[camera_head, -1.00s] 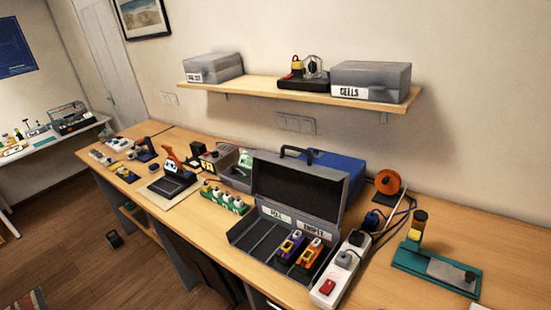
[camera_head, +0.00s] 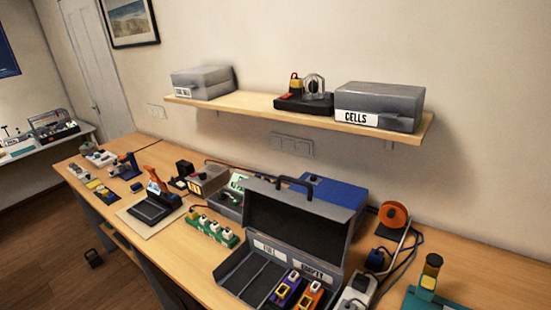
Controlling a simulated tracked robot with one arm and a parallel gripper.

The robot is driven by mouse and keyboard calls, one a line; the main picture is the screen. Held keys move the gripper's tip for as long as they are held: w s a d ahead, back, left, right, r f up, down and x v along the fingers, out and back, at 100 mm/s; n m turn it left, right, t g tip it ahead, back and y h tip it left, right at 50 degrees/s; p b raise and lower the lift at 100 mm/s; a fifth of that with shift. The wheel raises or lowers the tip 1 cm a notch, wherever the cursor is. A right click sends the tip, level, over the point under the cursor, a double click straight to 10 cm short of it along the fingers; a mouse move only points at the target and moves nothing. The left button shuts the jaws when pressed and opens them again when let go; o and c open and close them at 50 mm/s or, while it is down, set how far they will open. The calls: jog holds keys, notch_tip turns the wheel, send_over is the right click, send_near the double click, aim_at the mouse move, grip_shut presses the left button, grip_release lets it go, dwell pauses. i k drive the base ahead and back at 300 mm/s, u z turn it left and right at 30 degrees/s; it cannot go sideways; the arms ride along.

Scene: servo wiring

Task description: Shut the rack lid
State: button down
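The rack is a dark grey case (camera_head: 232,273) on the workbench, low in the middle of the view. Its lid (camera_head: 300,228) stands open and upright at the back, with a black handle (camera_head: 294,183) on its top edge. Two white labels sit along the inside where lid and tray meet. A purple battery (camera_head: 285,289) and an orange battery (camera_head: 309,296) stand in the right-hand slots; the left-hand slots look empty. The rack's front edge is partly cut off by the bottom of the picture. My gripper is not in view.
A blue box (camera_head: 333,190) stands right behind the lid. A power strip (camera_head: 356,292) and cables lie close at the right, with an orange reel (camera_head: 393,215) behind. A green charger (camera_head: 212,230) is at the left. The shelf (camera_head: 240,106) holds grey boxes above.

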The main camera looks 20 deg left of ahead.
aim_at(322, 231)
jog(key=u, duration=0.1)
jog(key=i, duration=1.5)
jog(key=z, duration=0.4)
